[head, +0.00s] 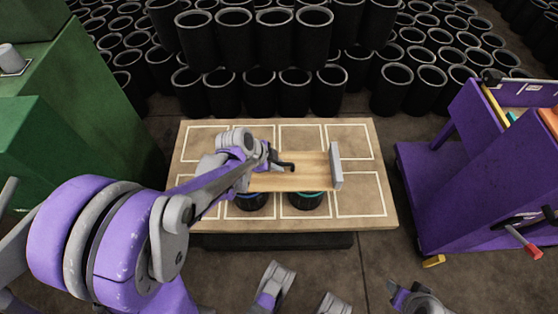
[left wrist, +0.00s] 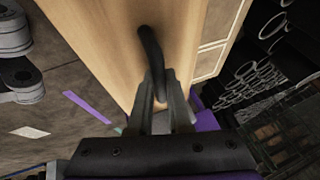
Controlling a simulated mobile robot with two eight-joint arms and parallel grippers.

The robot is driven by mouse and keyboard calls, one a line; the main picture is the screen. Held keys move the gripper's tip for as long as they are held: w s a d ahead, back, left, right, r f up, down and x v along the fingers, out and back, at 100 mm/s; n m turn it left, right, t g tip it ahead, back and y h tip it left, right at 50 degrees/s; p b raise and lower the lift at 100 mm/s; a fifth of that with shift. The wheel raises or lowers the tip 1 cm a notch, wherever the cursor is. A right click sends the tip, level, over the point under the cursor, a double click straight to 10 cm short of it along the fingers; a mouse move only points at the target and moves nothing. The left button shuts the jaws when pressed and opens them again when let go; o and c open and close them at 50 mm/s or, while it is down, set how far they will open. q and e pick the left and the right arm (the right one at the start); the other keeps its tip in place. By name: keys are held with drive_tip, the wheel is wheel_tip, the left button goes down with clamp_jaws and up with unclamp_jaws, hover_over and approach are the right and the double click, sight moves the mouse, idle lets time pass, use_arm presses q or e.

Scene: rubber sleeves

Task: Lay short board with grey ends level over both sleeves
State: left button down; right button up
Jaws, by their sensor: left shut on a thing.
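The short board (head: 290,182) is pale wood with an upright grey end (head: 336,165) at its right; its left end is hidden behind my arm. My left gripper (head: 272,162) is shut on the board's black handle, which also shows in the left wrist view (left wrist: 150,45).
The sleeves stand on a wooden table (head: 360,208) marked with white rectangles. Many black tubes (head: 300,40) are stacked behind it. A purple cart (head: 455,180) stands at the right, green machinery (head: 80,100) at the left. The table's right side is clear.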

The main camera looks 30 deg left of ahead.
use_arm(q)
drive_tip(key=shift+f+b, duration=0.35)
drive_tip(key=shift+f, duration=0.35)
idle(0.3)
drive_tip(key=c, duration=0.8)
unclamp_jaws()
drive_tip(key=shift+o, duration=0.2)
drive_tip(key=shift+s+r, duration=0.1)
